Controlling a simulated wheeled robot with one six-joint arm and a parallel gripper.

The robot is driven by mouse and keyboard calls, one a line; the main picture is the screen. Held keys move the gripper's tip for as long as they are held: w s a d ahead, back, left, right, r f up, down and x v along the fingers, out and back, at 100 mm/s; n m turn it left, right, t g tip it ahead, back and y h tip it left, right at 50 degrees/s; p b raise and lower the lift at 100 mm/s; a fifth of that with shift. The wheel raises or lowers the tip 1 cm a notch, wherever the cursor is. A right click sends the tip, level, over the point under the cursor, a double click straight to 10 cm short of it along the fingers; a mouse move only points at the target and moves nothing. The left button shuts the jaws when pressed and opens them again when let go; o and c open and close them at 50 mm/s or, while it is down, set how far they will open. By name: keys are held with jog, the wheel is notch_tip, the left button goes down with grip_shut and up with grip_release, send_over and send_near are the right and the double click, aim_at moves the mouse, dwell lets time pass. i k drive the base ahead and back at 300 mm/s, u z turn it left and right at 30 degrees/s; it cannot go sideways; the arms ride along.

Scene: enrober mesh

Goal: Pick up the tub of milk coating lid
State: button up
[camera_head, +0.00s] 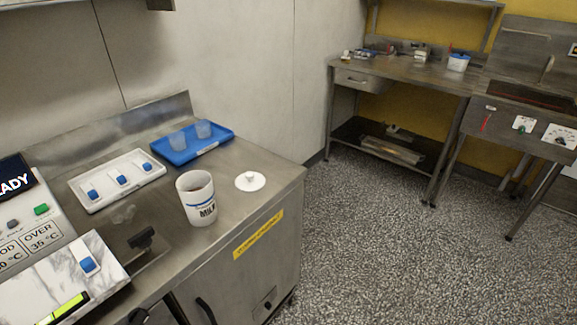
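A white tub (201,206) marked "MILK" stands upright and open on the steel counter, with dark contents showing inside its rim. A round white lid (250,181) with a small raised knob lies flat on the counter just right of the tub, apart from it and near the counter's right edge. My gripper is not in view.
A white tray (75,190) with blue-topped pieces and a blue tray (215,147) with clear cups sit behind the tub. A black handle (141,238) stands left of it. A second steel table (400,68) is across the room. Speckled floor (375,245) is clear.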

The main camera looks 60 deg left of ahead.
aim_at(249, 182)
jog(key=u, duration=0.25)
jog(key=i, duration=0.9)
jog(key=u, duration=1.4)
jog(key=i, duration=0.7)
jog(key=u, duration=0.75)
